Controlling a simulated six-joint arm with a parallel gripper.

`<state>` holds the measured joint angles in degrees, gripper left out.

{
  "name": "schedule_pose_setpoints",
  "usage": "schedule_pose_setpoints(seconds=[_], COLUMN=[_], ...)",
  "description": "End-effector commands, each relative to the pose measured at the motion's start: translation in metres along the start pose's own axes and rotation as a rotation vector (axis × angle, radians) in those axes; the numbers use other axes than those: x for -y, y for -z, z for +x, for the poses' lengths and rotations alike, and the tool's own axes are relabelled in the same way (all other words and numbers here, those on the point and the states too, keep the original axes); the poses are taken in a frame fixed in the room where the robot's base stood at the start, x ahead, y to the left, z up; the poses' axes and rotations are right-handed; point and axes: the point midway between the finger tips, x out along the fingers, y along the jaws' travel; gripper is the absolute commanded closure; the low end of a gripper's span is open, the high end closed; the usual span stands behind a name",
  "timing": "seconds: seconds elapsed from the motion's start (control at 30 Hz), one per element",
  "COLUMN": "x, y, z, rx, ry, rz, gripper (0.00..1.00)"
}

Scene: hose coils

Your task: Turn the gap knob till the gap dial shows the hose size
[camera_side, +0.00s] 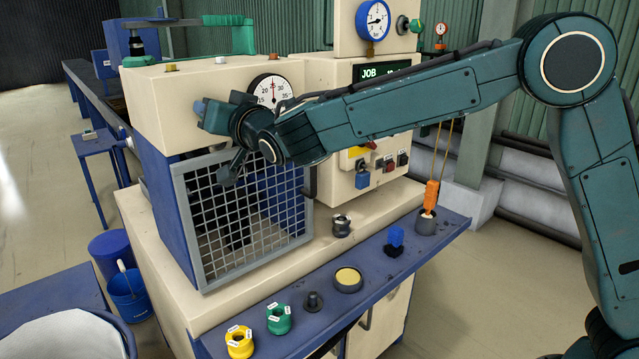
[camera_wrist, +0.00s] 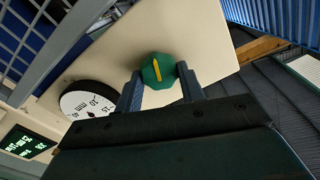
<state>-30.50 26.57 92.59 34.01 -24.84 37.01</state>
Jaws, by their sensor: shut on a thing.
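In the wrist view, the gap knob (camera_wrist: 158,72) is a green faceted knob with a yellow pointer line, on a cream panel. My gripper (camera_wrist: 160,84) is shut on it, one finger on each side. In the side view, my gripper (camera_side: 202,109) is at the cream panel's left part and the knob is hidden behind it. The gap dial (camera_side: 270,88) is a white round dial beside my wrist, its lower part covered. Its red needle seems to point near the top. The dial also shows in the wrist view (camera_wrist: 84,104), partly covered. A dark display (camera_side: 384,71) reads "JOB"; the arm hides the rest.
A grey mesh guard (camera_side: 245,222) stands just below my wrist. A blue-rimmed gauge (camera_side: 373,20) is higher up. An orange tool (camera_side: 431,194) hangs at right.

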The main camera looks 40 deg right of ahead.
Motion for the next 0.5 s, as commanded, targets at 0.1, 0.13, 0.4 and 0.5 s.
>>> schedule_pose_setpoints(seconds=[0.1,0.13,0.4,0.5], x=[-0.0004,-0.0004,-0.0004,-0.0004], y=[-0.0006,-0.0006,-0.0007,-0.0007], z=[-0.0002,-0.0002,-0.0002,-0.0002], rx=[0.001,0.001,0.001,0.002], ry=[-0.001,-0.001,-0.001,-0.001], rz=[0.018,0.02,0.022,0.022], gripper=[0.84,0.84,0.84,0.57])
